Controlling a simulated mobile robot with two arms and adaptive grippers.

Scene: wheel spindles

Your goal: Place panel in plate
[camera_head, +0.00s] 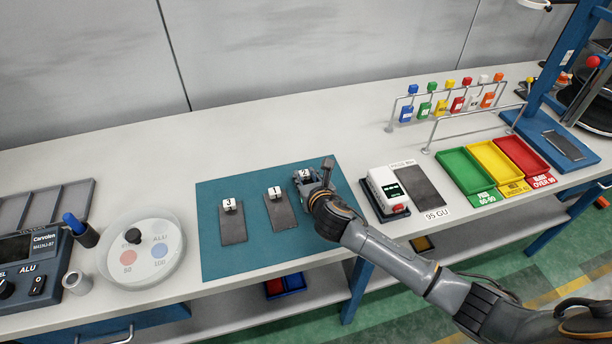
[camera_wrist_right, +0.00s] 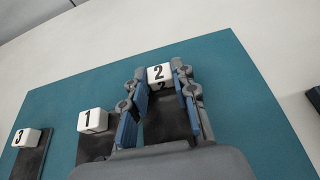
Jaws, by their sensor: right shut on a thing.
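Three dark grey panels with white number blocks are on a teal mat (camera_head: 258,240): panel 3 (camera_head: 233,227), panel 1 (camera_head: 281,213) and panel 2 (camera_wrist_right: 165,120). In the wrist view panel 1 (camera_wrist_right: 93,147) and panel 3 (camera_wrist_right: 27,162) lie left of panel 2. My right gripper (camera_head: 314,182) is over panel 2 and hides most of it in the head view. In the wrist view, the blue-padded fingers of the right gripper (camera_wrist_right: 161,92) are shut on panel 2, on both sides of its number block. My left gripper is not in view.
A round white dish (camera_head: 142,268) with coloured spots stands left of the mat. A white device (camera_head: 386,192) and dark plate (camera_head: 419,187) lie right of it. Green (camera_head: 462,151), yellow and red trays and a tag rack stand farther right. The bench behind the mat is clear.

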